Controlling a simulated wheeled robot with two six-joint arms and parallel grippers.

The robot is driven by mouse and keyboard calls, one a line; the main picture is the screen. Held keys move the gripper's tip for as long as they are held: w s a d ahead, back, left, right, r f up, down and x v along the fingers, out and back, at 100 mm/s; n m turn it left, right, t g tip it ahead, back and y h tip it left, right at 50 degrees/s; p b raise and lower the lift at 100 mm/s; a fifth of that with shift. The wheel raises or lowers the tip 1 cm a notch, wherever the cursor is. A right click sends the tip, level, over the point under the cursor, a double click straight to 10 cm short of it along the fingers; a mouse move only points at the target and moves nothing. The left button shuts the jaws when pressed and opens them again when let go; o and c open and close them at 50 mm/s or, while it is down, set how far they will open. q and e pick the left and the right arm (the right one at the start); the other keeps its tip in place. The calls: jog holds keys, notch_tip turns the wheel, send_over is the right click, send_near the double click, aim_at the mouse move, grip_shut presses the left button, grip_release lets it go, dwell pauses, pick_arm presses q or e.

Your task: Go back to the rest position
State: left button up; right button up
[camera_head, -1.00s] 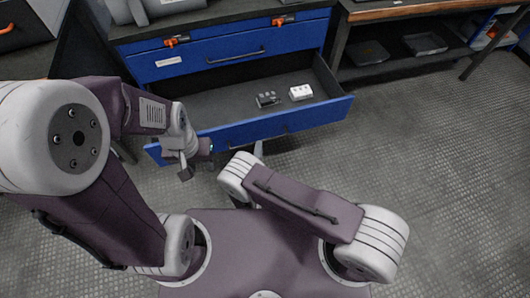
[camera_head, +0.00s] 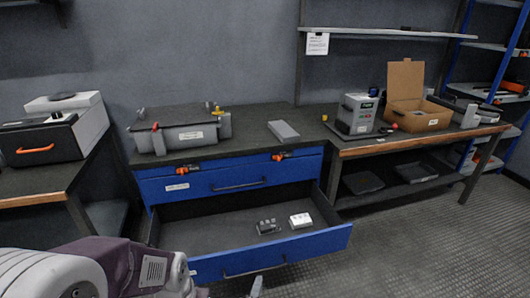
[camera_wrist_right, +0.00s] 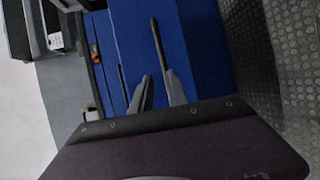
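My right gripper (camera_head: 256,287) shows only as a small grey tip at the bottom edge of the head view, just below the handle of the open drawer. In the right wrist view, its two fingers (camera_wrist_right: 158,77) stand apart with nothing held between them. A dark handle (camera_wrist_right: 157,42) on a blue front lies just beyond the fingertips; I cannot tell from this view whether they touch it. My left arm comes in at the lower left of the head view. Its gripper is almost wholly cut off by the bottom edge, and its fingers are hidden.
The lower blue drawer (camera_head: 300,250) stands open, with a dark block (camera_head: 268,227) and a white block (camera_head: 300,220) inside. A grey case (camera_head: 185,135) stands on the cabinet. A workbench (camera_head: 420,140) at the right holds an open cardboard box (camera_head: 410,105). Floor is clear at the lower right.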

jog(key=w+d+r+m+h, duration=0.45)
jog(key=w+r, duration=0.35)
jog(key=r, duration=0.3)
jog(key=w+d+r+m+g+h, duration=0.1)
jog(key=d+r+m+g+h, duration=0.15)
jog(key=d+r, duration=0.35)
jog(key=d+r+m+g+h, duration=0.2)
jog(key=d+r+m, duration=0.15)
jog(key=d, duration=0.45)
jog(key=s+d+r+m+g, duration=0.2)
jog(key=s+d+m+g, duration=0.25)
jog(key=s+d, duration=0.3)
jog(key=s+d+r+m+g, duration=0.25)
jog(key=s+d+g, duration=0.25)
jog(key=s+d, duration=0.3)
jog(key=s+a+f+m+g+y, duration=0.2)
jog(key=s+a+f+m+y, duration=0.15)
jog(key=s+y, duration=0.65)
jog(key=s+a+f+n+t+y, duration=0.1)
jog(key=s+a+f+n+y, duration=0.2)
jog(key=a, duration=0.6)
notch_tip(320, 180, up, 28)
jog(key=w+n+h+p, duration=0.1)
jog(key=p, duration=2.7)
jog(key=shift+a, duration=0.15)
